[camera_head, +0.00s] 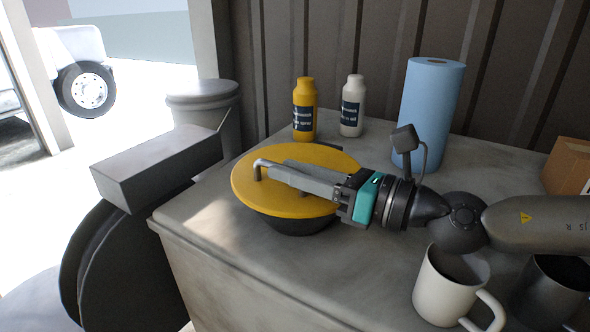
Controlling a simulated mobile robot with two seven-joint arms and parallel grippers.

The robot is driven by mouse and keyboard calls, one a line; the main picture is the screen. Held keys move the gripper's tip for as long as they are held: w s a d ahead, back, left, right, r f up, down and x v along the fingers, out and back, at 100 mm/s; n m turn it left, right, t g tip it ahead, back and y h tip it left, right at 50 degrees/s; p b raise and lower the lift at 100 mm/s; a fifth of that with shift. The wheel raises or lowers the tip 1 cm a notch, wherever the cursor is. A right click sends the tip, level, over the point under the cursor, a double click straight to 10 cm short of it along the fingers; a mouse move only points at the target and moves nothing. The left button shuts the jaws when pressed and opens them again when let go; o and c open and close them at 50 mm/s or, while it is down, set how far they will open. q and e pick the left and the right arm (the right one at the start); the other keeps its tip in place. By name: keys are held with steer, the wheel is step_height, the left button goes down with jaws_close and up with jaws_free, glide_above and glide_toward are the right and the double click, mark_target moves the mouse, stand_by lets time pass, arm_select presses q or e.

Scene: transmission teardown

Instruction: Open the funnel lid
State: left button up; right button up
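The funnel lid (257,196) is a round yellow disc lying flat over a dark funnel (290,222) on the workbench. A bent metal handle (262,163) stands up near its left side. My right gripper (275,172) comes in from the right, with its long grey fingers lying low across the top of the lid. Its fingertips are at or very near the handle. Whether the fingers are closed on the handle cannot be made out. The fingers and the gripper body hide part of the lid's middle and right side. My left gripper is not in view.
A yellow bottle (305,110), a white bottle (351,106) and a blue paper roll (429,113) stand behind the lid. A white mug (446,288) and a dark mug (550,295) stand below my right arm. A cardboard box (570,166) is at right. The bench's front left is clear.

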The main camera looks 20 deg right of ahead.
jaws_close()
stand_by(1.1)
